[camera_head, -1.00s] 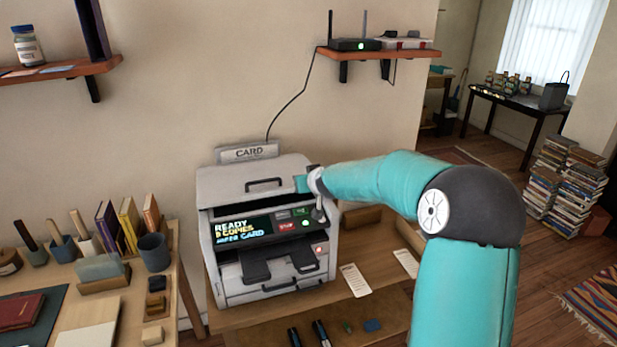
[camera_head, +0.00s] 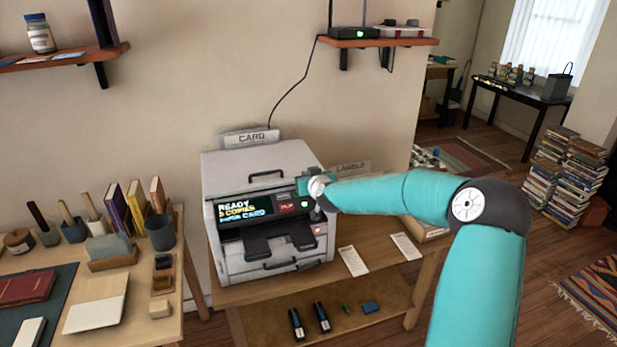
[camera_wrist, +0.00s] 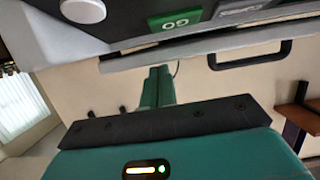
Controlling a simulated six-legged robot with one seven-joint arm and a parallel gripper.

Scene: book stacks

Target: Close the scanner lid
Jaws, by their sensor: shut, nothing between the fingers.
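The scanner lid (camera_head: 255,162) is the pale grey top of the machine below the CARD sign.
Receipts (camera_head: 353,261) lie on the wooden table right of the machine. A LABELS sign (camera_head: 350,168) stands behind my arm. Tools (camera_head: 321,317) lie on the lower shelf. A desk (camera_head: 98,303) with books and cups stands left. A router shelf (camera_head: 378,42) is above.

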